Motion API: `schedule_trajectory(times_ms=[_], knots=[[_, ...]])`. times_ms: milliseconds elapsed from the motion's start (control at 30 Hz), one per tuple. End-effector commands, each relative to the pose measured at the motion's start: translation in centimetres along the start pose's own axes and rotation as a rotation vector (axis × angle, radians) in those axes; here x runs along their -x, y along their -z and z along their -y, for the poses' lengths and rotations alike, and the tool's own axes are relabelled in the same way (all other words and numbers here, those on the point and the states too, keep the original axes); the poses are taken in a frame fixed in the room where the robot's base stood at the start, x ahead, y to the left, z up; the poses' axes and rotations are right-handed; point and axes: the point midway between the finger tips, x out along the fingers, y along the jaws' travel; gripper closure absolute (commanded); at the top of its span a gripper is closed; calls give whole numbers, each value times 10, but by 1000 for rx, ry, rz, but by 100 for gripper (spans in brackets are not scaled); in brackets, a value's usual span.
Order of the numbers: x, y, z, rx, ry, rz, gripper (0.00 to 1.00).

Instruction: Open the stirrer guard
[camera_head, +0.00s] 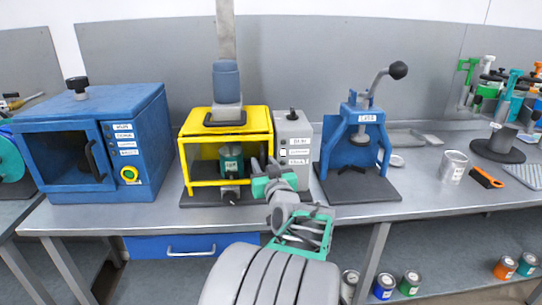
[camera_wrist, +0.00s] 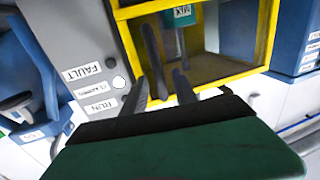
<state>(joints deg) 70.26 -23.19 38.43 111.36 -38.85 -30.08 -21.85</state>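The stirrer guard (camera_head: 228,119) is a yellow frame with clear panels around a green drum (camera_head: 231,162); it looks closed. A black handle (camera_head: 224,121) lies along its top front. My gripper (camera_head: 264,162) is in front of the guard's right side, near the grey control box. In the wrist view, which is upside down, my gripper (camera_wrist: 160,82) shows dark fingers spread apart with nothing clearly between them. The yellow frame (camera_wrist: 238,64) lies beyond them. A dark upright bar near the fingers may be a finger or part of the guard; I cannot tell. Contact is unclear.
The grey control box (camera_head: 292,150) with labels stands right of the guard. A blue cabinet (camera_head: 100,143) stands left, a blue lever press (camera_head: 356,150) right. The bench front edge runs below my gripper.

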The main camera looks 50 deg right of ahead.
Motion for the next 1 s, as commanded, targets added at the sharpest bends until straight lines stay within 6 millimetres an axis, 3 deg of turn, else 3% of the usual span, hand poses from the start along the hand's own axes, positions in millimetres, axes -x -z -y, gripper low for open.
schedule_trajectory(times_ms=[100, 333, 733, 1000], knots=[[-9, 0, 1, -2, 2, 0, 66], [-9, -1, 0, -1, -1, 0, 67], [-9, -1, -1, -1, -2, 0, 99], [-9, 0, 0, -1, -1, 1, 100]])
